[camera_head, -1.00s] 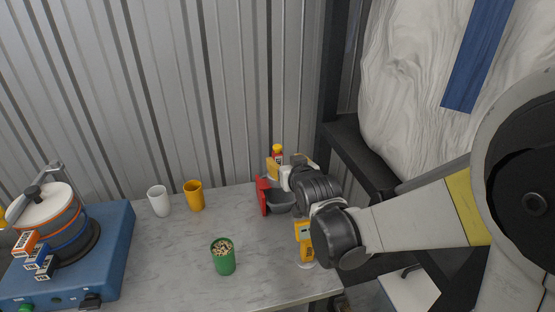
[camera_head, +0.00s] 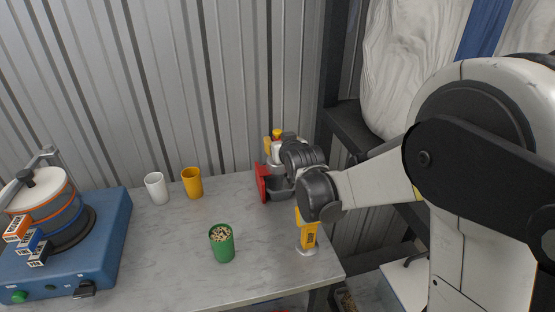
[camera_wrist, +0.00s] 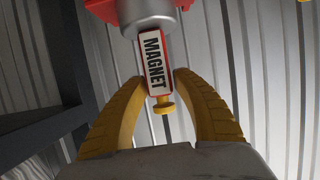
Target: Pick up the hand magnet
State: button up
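The hand magnet (camera_wrist: 155,62) shows in the wrist view with a white MAGNET label on red, a silver cylinder and a small yellow knob. In the head view its yellow top (camera_head: 277,133) shows at the back right of the table, mostly behind my gripper. My gripper (camera_wrist: 161,78) has its two yellow fingers curved in, with the tips against both sides of the labelled handle. It appears shut on the magnet. The magnet's lower end is hidden in the head view, so I cannot tell whether it touches the table.
A red piece with a dark grey hollow (camera_head: 262,183) is beside my gripper. A yellow device (camera_head: 308,238) stands near the table's right edge. A green cup (camera_head: 222,245), yellow cup (camera_head: 192,184) and white cup (camera_head: 156,189) stand left. A blue machine (camera_head: 110,250) fills the far left.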

jog(key=c, duration=0.5)
grip_shut()
jog(key=shift+r, duration=0.15)
